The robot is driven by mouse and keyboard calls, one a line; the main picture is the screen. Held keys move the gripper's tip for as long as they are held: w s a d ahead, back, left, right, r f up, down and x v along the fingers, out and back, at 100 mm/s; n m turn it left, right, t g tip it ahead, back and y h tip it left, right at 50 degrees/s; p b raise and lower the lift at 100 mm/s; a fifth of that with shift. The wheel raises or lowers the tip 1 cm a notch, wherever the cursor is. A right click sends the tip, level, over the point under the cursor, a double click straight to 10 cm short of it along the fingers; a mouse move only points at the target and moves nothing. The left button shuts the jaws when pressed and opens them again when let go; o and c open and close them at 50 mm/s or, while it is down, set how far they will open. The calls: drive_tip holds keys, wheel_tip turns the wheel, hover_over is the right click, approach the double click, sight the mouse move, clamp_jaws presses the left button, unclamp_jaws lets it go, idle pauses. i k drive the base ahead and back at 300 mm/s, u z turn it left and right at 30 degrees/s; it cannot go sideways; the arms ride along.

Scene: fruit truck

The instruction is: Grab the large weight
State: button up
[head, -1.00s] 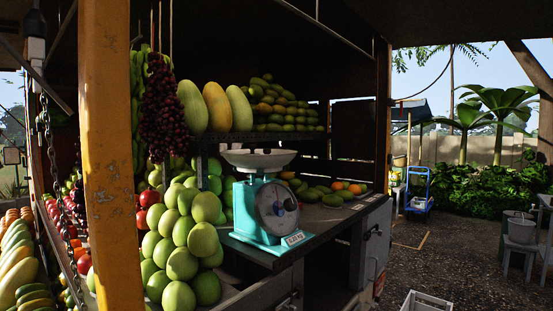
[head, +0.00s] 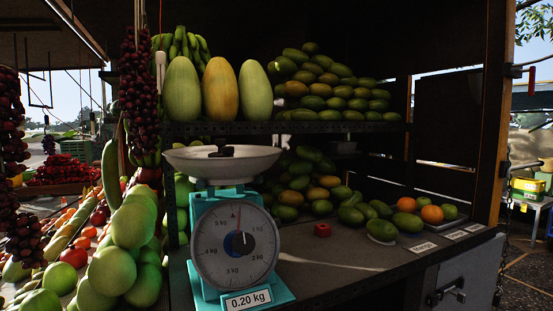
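A turquoise scale (head: 236,245) with a round dial and a white pan (head: 190,161) stands on the counter, facing me. Its label reads 0.20 kg. A small dark object (head: 222,151) lies in the pan, partly hidden by the rim; it may be a weight. A small red block-like object (head: 322,229) sits on the counter to the right of the scale. I cannot tell which of them, if either, is the large weight. My gripper is not in view.
The counter (head: 340,262) is bare in front of the red object. Mangoes and oranges (head: 432,214) lie to its right. A shelf (head: 300,128) with melons and mangoes is above. Green fruit (head: 112,270) is piled left of the scale. Dark red bunches (head: 138,90) hang at the left.

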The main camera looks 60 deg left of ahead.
sight(219, 143)
drive_tip(key=i, duration=0.65)
drive_tip(key=u, duration=3.75)
